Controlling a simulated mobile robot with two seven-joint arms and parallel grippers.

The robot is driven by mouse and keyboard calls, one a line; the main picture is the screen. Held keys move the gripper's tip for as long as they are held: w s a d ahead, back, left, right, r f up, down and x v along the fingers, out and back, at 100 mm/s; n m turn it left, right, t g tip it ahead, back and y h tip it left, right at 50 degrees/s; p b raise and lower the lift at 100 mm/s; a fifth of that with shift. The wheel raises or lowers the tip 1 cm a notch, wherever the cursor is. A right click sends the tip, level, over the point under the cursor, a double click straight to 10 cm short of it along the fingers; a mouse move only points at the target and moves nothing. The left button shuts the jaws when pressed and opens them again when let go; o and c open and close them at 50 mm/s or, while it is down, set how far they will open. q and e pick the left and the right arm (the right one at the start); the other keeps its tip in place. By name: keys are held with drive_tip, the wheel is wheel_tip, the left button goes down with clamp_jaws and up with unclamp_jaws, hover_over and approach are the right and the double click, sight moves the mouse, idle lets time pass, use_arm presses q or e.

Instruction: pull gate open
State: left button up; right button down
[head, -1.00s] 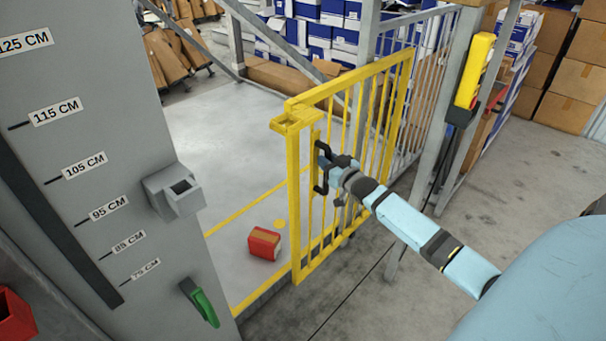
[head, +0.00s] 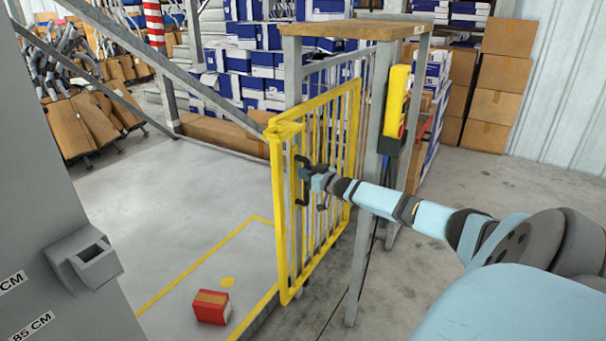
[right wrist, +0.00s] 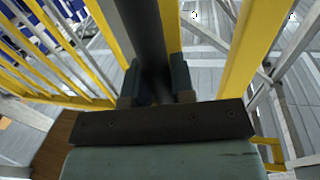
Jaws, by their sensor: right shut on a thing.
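The yellow barred gate (head: 279,215) stands swung out of line with the yellow floor marking, its latch end nearest me in the head view. A dark vertical handle (head: 303,201) is on its near upright. My right gripper (head: 307,174) is at this handle, with its arm reaching in from the right. In the right wrist view the dark handle bar (right wrist: 150,40) runs between the two fingers of the right gripper (right wrist: 157,85), which is shut on it. A yellow gate upright (right wrist: 252,50) stands just right of it. My left gripper is not in view.
A grey post with a latch box (head: 85,262) stands at the left. A red box (head: 211,307) lies on the floor inside the yellow line. A grey stand (head: 374,150) with a yellow control box (head: 395,105) is close behind the gate. Grey floor (head: 190,210) inside is mostly clear.

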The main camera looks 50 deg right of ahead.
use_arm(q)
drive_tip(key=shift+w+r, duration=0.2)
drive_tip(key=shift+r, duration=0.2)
use_arm(e)
drive_tip(key=c, duration=1)
unclamp_jaws()
drive_tip(key=shift+w, duration=0.15)
use_arm(q)
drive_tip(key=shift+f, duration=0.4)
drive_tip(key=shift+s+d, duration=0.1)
drive_tip(key=p, duration=0.2)
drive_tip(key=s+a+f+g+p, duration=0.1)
drive_tip(key=p, duration=0.1)
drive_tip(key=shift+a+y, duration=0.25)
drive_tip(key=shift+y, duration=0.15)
use_arm(e)
drive_tip(key=s, duration=1.3)
drive_tip(key=shift+s+a, duration=0.4)
drive_tip(key=shift+a, duration=0.05)
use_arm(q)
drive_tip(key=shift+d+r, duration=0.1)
